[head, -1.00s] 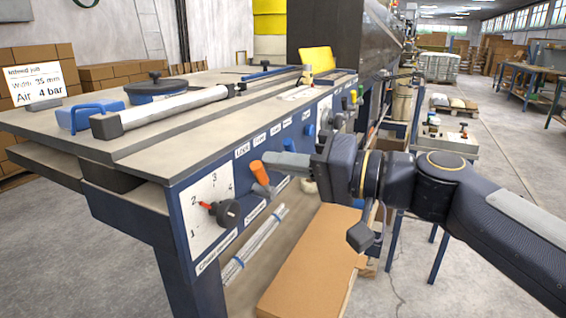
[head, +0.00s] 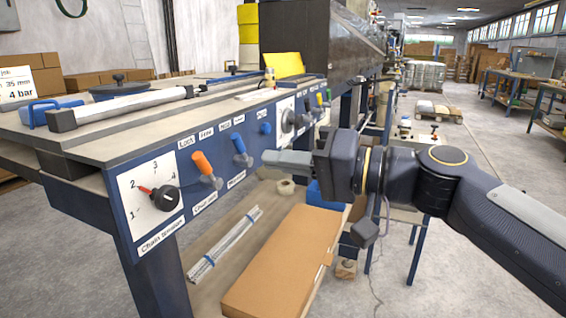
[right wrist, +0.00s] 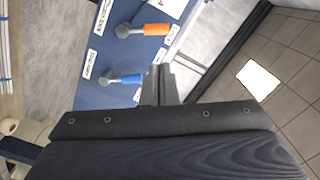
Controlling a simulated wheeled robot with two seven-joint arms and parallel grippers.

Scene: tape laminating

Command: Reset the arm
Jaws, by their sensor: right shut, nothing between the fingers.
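My right gripper (head: 268,160) is shut and empty, held in front of the machine's blue control panel (head: 112,207), apart from the levers as far as I can tell. Its fingers also show in the right wrist view (right wrist: 160,72). An orange-handled lever (head: 204,166) and a blue-handled lever (head: 240,148) stick out of the panel to its left. Both levers also show in the right wrist view, the orange one (right wrist: 155,30) above the blue one (right wrist: 128,79). A chain tension dial (head: 164,198) with a red pointer is at the panel's left end. My left gripper is not in view.
A cardboard box (head: 275,262) and a bundle of rods (head: 226,244) lie on the shelf under the panel. A white roller bar (head: 130,102) lies on the machine top. Open floor (head: 440,280) is at the right.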

